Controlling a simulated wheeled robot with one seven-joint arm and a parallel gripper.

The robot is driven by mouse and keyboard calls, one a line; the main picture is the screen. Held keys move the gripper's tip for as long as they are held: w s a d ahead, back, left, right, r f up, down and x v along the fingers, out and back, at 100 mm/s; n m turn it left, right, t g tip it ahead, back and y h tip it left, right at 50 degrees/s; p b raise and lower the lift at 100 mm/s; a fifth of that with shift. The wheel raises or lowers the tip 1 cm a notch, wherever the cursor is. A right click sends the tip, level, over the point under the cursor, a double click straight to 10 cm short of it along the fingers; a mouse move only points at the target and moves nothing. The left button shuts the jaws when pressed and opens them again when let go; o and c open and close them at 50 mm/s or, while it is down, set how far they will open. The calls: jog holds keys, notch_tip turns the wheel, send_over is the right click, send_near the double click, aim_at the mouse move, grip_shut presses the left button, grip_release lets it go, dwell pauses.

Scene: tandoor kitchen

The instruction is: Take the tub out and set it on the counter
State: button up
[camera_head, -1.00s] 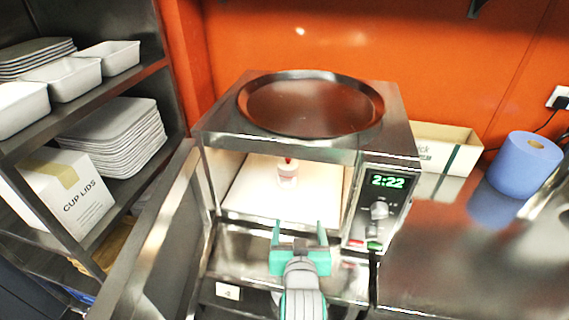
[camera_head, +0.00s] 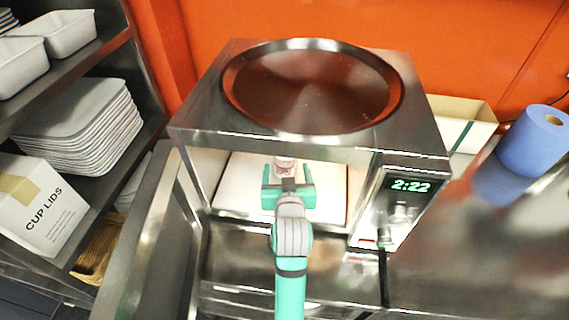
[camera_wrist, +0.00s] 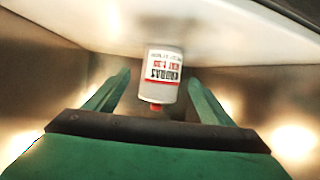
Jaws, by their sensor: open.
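The tub (camera_wrist: 163,75) is a small white container with a printed label and a red tip, standing inside the open microwave (camera_head: 300,143). In the head view the tub (camera_head: 284,165) is partly hidden behind my gripper. My gripper (camera_head: 287,180) is inside the microwave, just in front of the tub. In the wrist view my gripper (camera_wrist: 157,90) is open, with one finger on each side of the tub's line and visible gaps to both. The tub looks upside down in that view.
The microwave door (camera_head: 150,235) stands open at left. A round metal tray (camera_head: 312,85) lies on top of the microwave. The steel counter (camera_head: 480,245) at right is bare in front of a blue paper roll (camera_head: 535,140) and a cardboard box (camera_head: 460,118). Shelves stand at far left.

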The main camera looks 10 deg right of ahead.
jog(key=shift+x, duration=2.75)
jog(key=shift+a, duration=0.1)
jog(key=c, duration=1.4)
